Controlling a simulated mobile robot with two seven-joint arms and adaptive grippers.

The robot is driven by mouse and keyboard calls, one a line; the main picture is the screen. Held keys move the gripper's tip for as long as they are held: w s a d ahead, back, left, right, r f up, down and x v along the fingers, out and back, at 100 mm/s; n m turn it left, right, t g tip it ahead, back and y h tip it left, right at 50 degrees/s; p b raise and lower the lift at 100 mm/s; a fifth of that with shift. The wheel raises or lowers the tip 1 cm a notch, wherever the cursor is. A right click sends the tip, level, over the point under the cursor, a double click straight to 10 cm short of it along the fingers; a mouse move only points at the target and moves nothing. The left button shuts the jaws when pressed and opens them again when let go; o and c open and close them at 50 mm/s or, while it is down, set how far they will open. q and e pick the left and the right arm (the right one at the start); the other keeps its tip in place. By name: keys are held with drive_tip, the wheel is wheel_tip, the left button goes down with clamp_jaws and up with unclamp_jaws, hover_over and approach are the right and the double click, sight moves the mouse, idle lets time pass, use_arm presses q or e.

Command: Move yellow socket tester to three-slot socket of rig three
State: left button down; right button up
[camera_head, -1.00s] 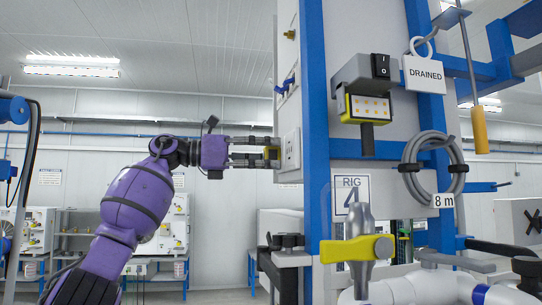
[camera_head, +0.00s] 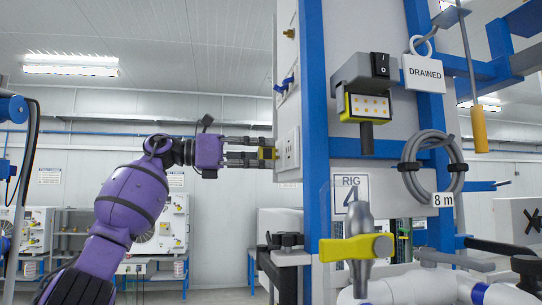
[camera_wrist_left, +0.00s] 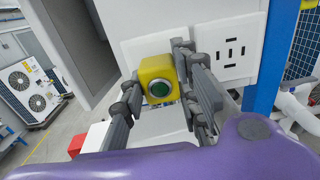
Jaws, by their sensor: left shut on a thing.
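The yellow socket tester (camera_head: 267,153) is a small yellow block in my left gripper (camera_head: 262,153), in front of a white socket plate (camera_head: 289,151) on the side of the rig marked 4. In the left wrist view the tester (camera_wrist_left: 157,80) shows a round green face in a dark ring. The left gripper (camera_wrist_left: 160,102) is shut on it, with one finger on each side. The tester hides part of the plate behind it, and I cannot tell whether it touches the plate. A second white socket plate (camera_wrist_left: 231,50) with several dark slots sits to its right. My right gripper is not in view.
Blue frame posts (camera_head: 314,120) stand right of the sockets. A lamp box with a switch (camera_head: 367,85), a coiled grey cable (camera_head: 410,165) and a yellow valve handle (camera_head: 350,249) are on the rig's front. The space left of the socket plate is open.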

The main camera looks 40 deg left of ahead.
sight(259, 154)
use_arm(q)
drive_tip(key=shift+v, duration=2.4)
